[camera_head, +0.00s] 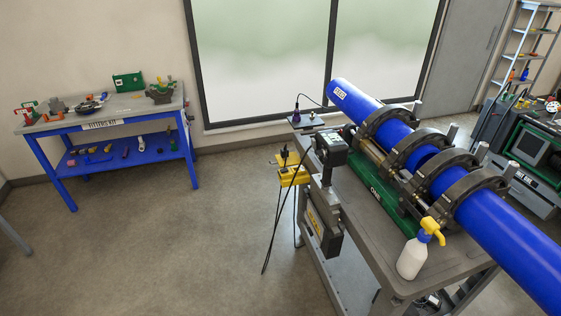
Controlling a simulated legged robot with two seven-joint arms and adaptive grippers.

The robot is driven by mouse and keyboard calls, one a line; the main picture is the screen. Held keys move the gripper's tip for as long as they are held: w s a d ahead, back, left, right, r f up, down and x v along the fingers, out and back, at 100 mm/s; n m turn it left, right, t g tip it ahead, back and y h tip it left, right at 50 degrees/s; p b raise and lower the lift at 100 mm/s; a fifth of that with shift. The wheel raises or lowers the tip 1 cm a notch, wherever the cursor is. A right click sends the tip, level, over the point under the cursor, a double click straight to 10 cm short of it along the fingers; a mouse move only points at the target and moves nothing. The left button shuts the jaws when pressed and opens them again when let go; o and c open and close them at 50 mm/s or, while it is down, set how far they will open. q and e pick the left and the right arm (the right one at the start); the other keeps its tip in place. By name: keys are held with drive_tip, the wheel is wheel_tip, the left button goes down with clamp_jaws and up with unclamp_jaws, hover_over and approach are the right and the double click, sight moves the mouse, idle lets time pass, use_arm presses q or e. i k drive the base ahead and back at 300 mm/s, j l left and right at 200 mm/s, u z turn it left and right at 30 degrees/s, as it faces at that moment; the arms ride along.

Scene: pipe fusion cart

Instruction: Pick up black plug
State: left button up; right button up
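A small dark plug-like piece (296,109) stands upright on a small ledge at the far left corner of the cart (375,215). A thin black cable runs from its top toward the blue pipe. A second black plug-like piece (284,153) stands upright on top of a yellow box (290,172) at the cart's left side. Black cables hang below the box. Both pieces are small, and I cannot tell for certain which is the black plug. Neither of my grippers shows.
A blue pipe (502,238) lies in dark clamps across the cart. A white spray bottle (412,255) stands at the near edge. A blue workbench (100,125) with tools stands left. A green-black machine (534,150) stands right. The floor between bench and cart is clear.

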sight(283, 151)
drive_tip(key=i+l+z, duration=0.1)
drive_tip(key=i+l, duration=0.15)
drive_tip(key=i+j+z, duration=0.1)
drive_tip(key=z, duration=0.25)
drive_tip(key=i+j+z, duration=0.15)
drive_tip(key=z, duration=0.2)
drive_tip(key=i+j+z, duration=0.15)
drive_tip(key=z, duration=0.25)
